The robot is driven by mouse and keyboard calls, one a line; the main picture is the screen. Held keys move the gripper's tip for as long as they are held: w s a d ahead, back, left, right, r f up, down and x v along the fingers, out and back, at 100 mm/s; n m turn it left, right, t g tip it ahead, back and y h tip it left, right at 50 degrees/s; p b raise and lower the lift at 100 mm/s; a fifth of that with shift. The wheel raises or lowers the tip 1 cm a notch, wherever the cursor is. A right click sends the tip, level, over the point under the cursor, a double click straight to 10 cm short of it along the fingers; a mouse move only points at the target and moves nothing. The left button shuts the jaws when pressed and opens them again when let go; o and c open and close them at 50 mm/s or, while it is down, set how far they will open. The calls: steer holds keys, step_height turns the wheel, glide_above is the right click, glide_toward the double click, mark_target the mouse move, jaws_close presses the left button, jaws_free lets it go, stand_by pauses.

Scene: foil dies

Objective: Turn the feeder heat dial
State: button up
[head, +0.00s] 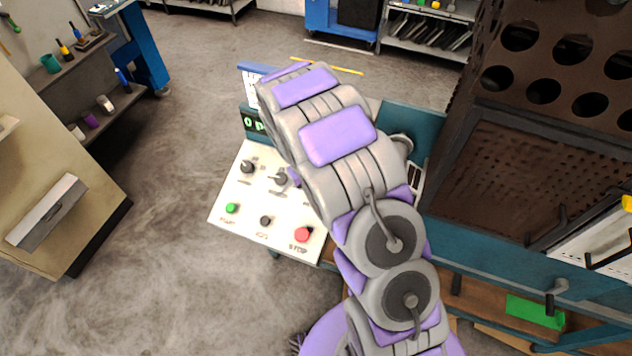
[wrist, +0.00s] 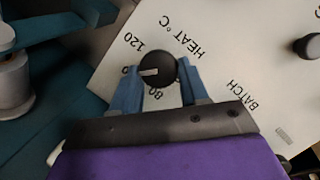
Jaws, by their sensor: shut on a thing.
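The heat dial (wrist: 157,66) is a round black knob with a pale pointer line, on a white panel marked HEAT °C in the wrist view. The pointer is turned to the left in that view, between the marks 120 and 80; a mark there is partly hidden by a finger. My gripper (wrist: 158,80) has its two blue fingers on either side of the knob and is shut on it. In the head view my arm covers much of the panel's upper right, and I cannot clearly make out the fingers on the dial there.
The white control panel (head: 238,194) carries another black knob (head: 247,166), a green button (head: 231,208), a dark button (head: 265,221) and a red stop button (head: 303,234). A green display (head: 250,121) stands behind it. A brown perforated rack stands right.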

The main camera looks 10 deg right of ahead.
steer(key=shift+a+n+p, duration=0.15)
steer(key=shift+n+p, duration=0.25)
steer(key=shift+n, duration=0.5)
steer(key=shift+h, duration=0.3)
steer(key=o, duration=1)
steer(key=p+v, duration=0.1)
steer(key=v, duration=1.6)
steer(key=shift+a+r, duration=0.1)
steer(key=shift+r, duration=0.1)
steer(key=shift+s, duration=0.1)
